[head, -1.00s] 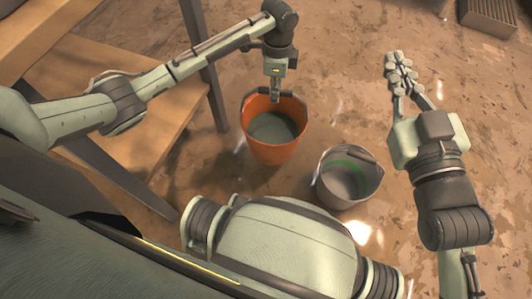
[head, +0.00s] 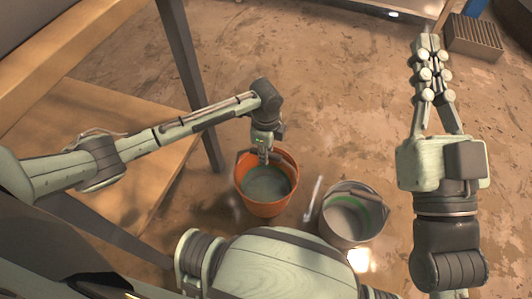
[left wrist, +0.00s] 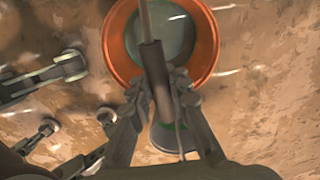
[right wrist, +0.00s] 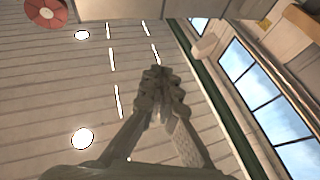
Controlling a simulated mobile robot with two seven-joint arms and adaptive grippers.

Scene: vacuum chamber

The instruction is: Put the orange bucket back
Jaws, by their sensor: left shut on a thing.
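The orange bucket (head: 265,208) is upright, left of the grey bucket in the head view, with greyish contents. Its orange rim (left wrist: 118,50) and dark handle grip (left wrist: 152,68) show in the left wrist view. My left gripper (head: 264,158) is shut on the bucket's handle; its fingers (left wrist: 165,82) meet at the grip. I cannot tell whether the bucket touches the floor. My right gripper (head: 427,62) is raised at the right, away from both buckets. Its fingertips (right wrist: 160,80) are together with nothing between them.
A grey bucket (head: 340,230) with a green band inside stands close to the right of the orange one. Wooden shelving (head: 118,125) with dark metal legs is at the left. A ribbed box (head: 474,38) lies far right. The stained floor (head: 330,90) beyond the buckets is clear.

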